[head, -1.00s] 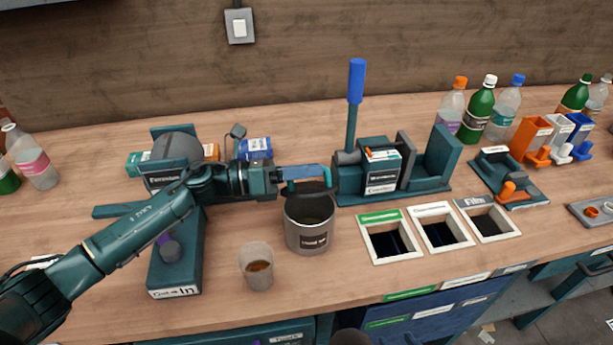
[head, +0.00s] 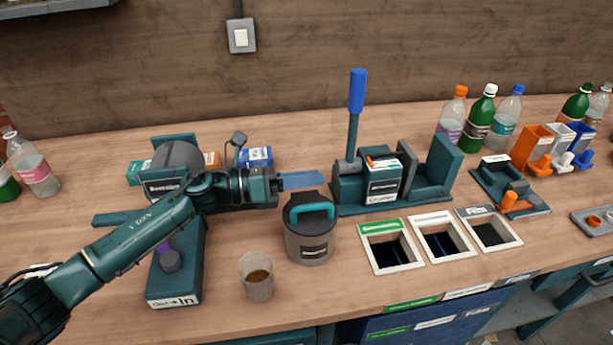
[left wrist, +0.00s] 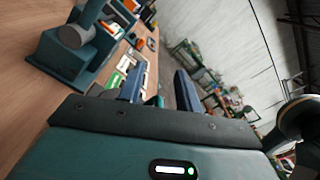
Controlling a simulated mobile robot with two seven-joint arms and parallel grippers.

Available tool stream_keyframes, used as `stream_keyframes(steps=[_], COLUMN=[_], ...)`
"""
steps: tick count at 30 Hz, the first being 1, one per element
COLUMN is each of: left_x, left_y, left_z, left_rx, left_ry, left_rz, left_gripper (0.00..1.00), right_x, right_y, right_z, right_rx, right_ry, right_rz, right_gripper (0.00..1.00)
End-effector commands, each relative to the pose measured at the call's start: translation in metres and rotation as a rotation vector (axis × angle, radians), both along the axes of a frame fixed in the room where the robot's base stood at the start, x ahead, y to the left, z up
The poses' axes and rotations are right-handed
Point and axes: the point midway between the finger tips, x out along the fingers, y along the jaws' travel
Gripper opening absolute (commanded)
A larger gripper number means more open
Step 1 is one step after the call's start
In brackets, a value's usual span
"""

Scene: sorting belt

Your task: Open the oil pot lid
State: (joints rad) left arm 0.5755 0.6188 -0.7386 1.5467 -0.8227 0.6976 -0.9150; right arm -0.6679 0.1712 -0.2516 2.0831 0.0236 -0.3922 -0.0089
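The oil pot (head: 309,244) is a grey pot with a dark label, standing on the table in the head view. Its dark lid (head: 296,211) with a teal loop handle (head: 313,209) sits down over the pot's mouth. My left gripper (head: 302,180) reaches in from the left, just behind and above the lid, its blue fingers pointing right and apart from the handle in the picture. In the left wrist view the two fingers (left wrist: 159,78) stand apart, with a bit of teal low between them. My right gripper is not in view.
A cup of brown liquid (head: 257,279) stands front left of the pot. A crusher with a blue-tipped lever (head: 356,92) is behind right. Framed bin openings (head: 366,229) lie to the right. A teal machine (head: 176,262) stands left, under my arm.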

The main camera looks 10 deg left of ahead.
Motion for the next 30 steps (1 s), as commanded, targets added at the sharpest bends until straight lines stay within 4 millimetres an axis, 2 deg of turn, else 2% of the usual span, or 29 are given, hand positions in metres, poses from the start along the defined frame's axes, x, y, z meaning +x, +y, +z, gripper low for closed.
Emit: stream_keyframes(steps=[5,15,18,24,30], left_x=[-0.005,-0.028,-0.033,-0.039,-0.040], left_y=[0.018,0.089,0.105,0.123,0.125], left_z=[-0.003,-0.005,-0.003,-0.001,0.001], left_rx=[0.003,0.004,0.003,0.001,-0.001], left_ry=[0.001,0.000,0.000,0.000,-0.001], left_rz=[0.003,0.004,0.003,0.001,0.000], left_gripper=[0.34,0.34,0.34,0.34,0.34], right_x=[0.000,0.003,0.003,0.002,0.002], right_y=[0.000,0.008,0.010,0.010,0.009], right_z=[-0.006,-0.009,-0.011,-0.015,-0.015], right_rx=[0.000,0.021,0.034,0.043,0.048], right_ry=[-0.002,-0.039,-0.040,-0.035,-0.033], right_rz=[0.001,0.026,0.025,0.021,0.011], right_gripper=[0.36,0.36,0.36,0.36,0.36])
